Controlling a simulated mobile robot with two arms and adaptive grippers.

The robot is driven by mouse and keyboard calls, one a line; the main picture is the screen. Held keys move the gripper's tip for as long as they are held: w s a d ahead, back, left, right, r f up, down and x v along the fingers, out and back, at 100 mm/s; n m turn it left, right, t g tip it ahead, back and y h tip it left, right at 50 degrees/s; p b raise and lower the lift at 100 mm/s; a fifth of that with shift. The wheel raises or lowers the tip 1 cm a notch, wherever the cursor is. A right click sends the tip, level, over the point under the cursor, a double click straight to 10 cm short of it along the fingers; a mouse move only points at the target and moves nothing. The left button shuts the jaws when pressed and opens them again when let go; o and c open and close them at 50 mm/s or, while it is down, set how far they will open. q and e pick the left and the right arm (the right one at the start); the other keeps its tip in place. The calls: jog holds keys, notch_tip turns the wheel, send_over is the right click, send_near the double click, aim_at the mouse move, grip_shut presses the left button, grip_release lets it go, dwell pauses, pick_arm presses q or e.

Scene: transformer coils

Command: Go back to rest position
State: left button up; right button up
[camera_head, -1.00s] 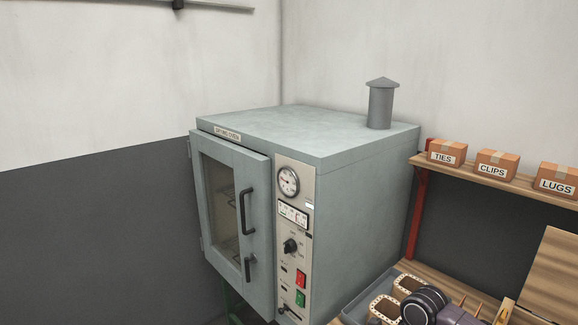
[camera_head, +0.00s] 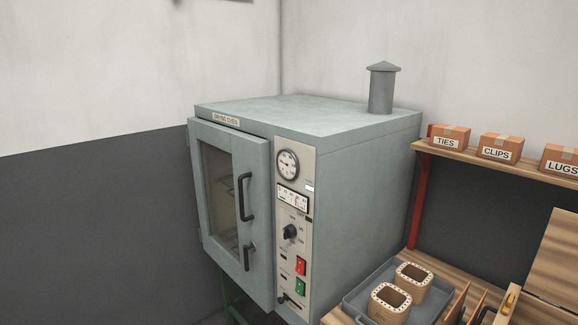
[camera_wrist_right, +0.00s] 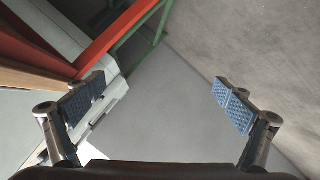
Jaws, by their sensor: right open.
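My right gripper (camera_wrist_right: 160,95) is open and empty in the right wrist view. Its two blue-padded fingers stand wide apart over bare grey floor. My left gripper is not in view. In the head view neither gripper shows. The grey drying oven (camera_head: 365,190) stands in the corner with its windowed door (camera_head: 232,195) shut or nearly shut; I cannot tell if it is latched.
A grey tray (camera_head: 358,298) with two coil formers (camera_head: 390,303) (camera_head: 413,278) sits on the wooden bench right of the oven. Boxes labelled TIES (camera_head: 451,137), CLIPS (camera_head: 500,147) and LUGS (camera_head: 561,160) stand on a shelf. A red beam (camera_wrist_right: 112,38) and green leg (camera_wrist_right: 150,35) lie near the right gripper.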

jog(key=s+d+f+m+g+h+b, duration=0.1)
jog(key=s+d+f+m+g+h, duration=0.2)
jog(key=s+f, duration=0.6)
jog(key=s+d+f+m+g+h, duration=0.15)
jog(key=s+d+f+m, duration=0.25)
jog(key=s+f, duration=0.55)
jog(key=s+f+m+g, duration=0.2)
jog(key=s, duration=0.9)
jog(key=s+f+m+g, duration=0.2)
jog(key=s+g, duration=0.1)
jog(key=s, duration=0.9)
jog(key=shift+s+a+f+m+h+b, duration=0.15)
jog(key=shift+m+h+b, duration=0.25)
jog(key=shift+h+b, duration=0.05)
